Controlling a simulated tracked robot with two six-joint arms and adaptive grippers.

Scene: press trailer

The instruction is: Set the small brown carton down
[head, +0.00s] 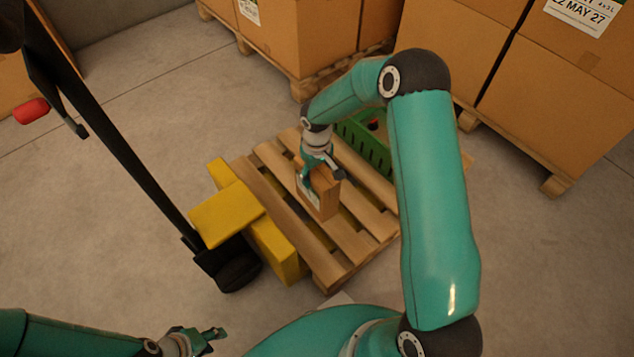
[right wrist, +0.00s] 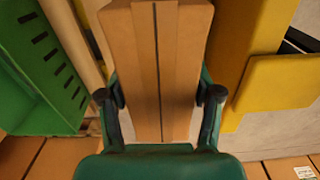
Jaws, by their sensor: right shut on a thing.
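The small brown carton (head: 319,200) is upright over the slats of the wooden pallet (head: 352,238); I cannot tell whether its base touches them. My right gripper (head: 320,176) is shut on the carton's upper part from above. In the right wrist view the carton (right wrist: 156,65), with a darker strip down its middle, sits between the two fingers of my right gripper (right wrist: 160,98). My left gripper (head: 214,335) is low at the bottom left, far from the carton; its opening is unclear.
A green crate (head: 367,150) stands on the pallet behind the carton, partly hidden by my right arm. A yellow pallet jack (head: 228,214) with a black handle is at the pallet's left. Large cartons (head: 556,95) on pallets stand behind. Bare slats lie in front of the carton.

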